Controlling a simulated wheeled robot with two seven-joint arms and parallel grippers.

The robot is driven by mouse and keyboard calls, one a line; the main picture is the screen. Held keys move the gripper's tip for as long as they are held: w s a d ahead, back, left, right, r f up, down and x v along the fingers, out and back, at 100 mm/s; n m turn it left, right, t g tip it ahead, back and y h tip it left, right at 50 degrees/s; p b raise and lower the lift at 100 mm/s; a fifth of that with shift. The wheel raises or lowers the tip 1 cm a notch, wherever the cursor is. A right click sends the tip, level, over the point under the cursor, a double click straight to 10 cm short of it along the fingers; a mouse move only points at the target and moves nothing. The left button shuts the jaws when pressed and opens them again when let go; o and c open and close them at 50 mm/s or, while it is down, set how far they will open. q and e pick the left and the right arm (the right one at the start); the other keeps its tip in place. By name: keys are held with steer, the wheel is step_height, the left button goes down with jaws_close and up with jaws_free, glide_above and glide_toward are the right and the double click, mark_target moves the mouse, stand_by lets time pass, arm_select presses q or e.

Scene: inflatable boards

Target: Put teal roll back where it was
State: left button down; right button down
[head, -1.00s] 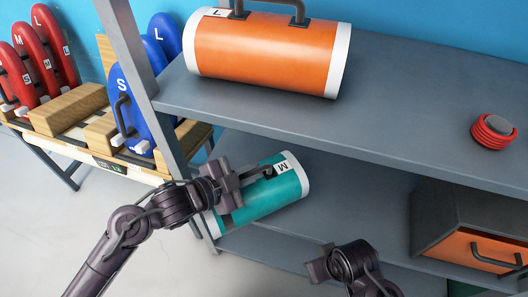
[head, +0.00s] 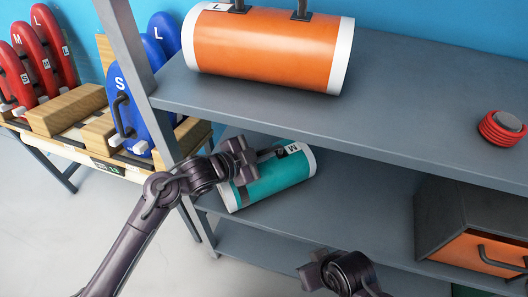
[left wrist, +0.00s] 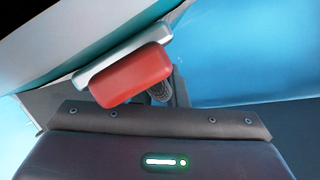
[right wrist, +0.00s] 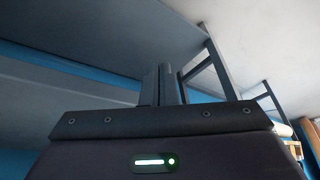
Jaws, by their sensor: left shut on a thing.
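The teal roll (head: 278,179) has white ends and a label M. In the head view it lies lengthwise at the left part of the middle shelf (head: 350,200), tilted up to the right. I cannot tell whether it rests on the shelf or is just above it. My left gripper (head: 250,160) is shut on the roll's dark handle at its upper side, and hides part of it. In the left wrist view a red block covers much of the fingers. My right gripper (head: 312,272) is low in front of the shelves; its fingers (right wrist: 164,84) look together and empty.
An orange roll (head: 265,48) marked L lies on the top shelf, with a red coil (head: 502,127) at right. A grey box with an orange front (head: 480,252) stands on the middle shelf at right. The shelf post (head: 140,80) rises left of the roll. Red and blue boards stand left.

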mark_target(229, 184)
arm_select(q)
steer(key=shift+r, duration=0.1)
arm_select(e)
steer(key=shift+d+r, duration=0.1)
arm_select(q)
steer(key=c, duration=1.5)
jaws_free()
arm_select(e)
steer(key=shift+w, duration=0.1)
arm_select(q)
steer(key=shift+o, duration=0.2)
